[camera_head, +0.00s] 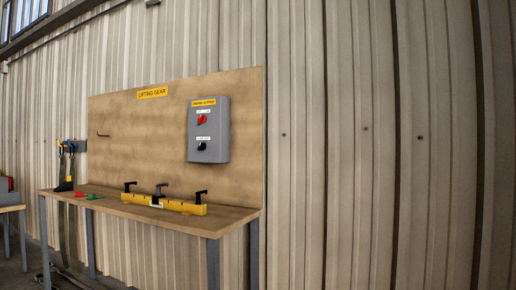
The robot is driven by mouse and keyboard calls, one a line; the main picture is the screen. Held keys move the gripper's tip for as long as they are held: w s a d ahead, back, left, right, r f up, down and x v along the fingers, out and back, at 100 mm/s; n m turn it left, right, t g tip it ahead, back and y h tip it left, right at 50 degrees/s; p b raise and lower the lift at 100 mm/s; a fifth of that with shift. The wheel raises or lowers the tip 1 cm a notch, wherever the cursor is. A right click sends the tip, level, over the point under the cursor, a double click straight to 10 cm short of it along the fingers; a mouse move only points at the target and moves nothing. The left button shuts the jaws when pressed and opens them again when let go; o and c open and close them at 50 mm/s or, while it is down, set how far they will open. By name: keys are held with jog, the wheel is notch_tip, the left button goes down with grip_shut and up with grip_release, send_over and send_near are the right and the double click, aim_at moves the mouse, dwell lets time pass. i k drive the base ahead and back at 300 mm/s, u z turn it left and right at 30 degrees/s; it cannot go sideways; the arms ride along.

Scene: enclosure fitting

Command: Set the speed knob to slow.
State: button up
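A grey control box (222,128) is mounted on the wooden back panel, with a yellow label (204,102) at its top. It carries a red knob (202,119) above and a black knob (202,146) below, each under a small white label. The lettering is too small to read, so I cannot tell which one is the speed knob or where either knob points. My gripper is not in view.
The wooden panel (140,135) bears a "LIFTING GEAR" sign (152,92) and a hook (103,134). On the bench (225,219) lies a yellow bar (185,207) with black handles, beside small red (79,194) and green (90,197) pieces. Bare corrugated wall fills the right.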

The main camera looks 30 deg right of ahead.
aim_at(202, 146)
jog(key=z, duration=0.45)
jog(key=k, duration=0.65)
jog(key=z, duration=0.7)
jog(key=i, duration=1.6)
jog(key=u, duration=0.5)
